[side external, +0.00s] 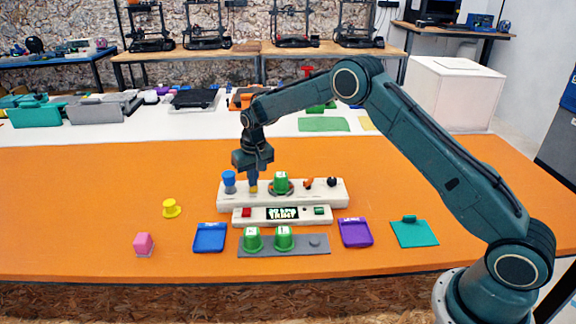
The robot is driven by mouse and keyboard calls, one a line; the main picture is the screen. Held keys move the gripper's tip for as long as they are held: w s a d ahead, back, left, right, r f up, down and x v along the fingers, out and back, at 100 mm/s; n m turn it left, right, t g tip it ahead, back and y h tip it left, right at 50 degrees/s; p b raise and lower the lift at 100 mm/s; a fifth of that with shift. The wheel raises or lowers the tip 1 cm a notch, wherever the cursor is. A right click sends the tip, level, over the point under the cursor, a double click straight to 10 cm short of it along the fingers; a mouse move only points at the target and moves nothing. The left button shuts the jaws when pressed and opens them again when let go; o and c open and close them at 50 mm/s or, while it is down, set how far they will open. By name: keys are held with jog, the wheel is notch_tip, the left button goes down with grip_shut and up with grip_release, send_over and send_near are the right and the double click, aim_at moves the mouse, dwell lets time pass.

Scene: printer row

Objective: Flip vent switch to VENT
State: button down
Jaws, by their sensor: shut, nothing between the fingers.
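A white console (340,196) stands on the orange table. My gripper (254,184) points down over its left part, its fingers shut and empty. A small yellow part (253,189) shows right at the fingertips; I cannot tell whether they touch. A blue knob (229,179) stands just left of the fingers. A green cup (281,183) sits on a round seat to their right, then a small orange part (308,183) and a black knob (332,182). No vent label is readable, so I cannot tell which part is the vent switch or its position.
A lower panel with a display (283,213) stands in front. A grey tray (315,250) holds two green cups. Blue (209,238), purple (355,233) and teal (414,234) trays lie around it. A yellow piece (171,208) and pink block (143,244) lie left, with bare table between.

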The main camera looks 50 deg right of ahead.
aim_at(254, 189)
jog(key=shift+f, duration=0.55)
dwell(0.4)
jog(key=shift+r, duration=3.55)
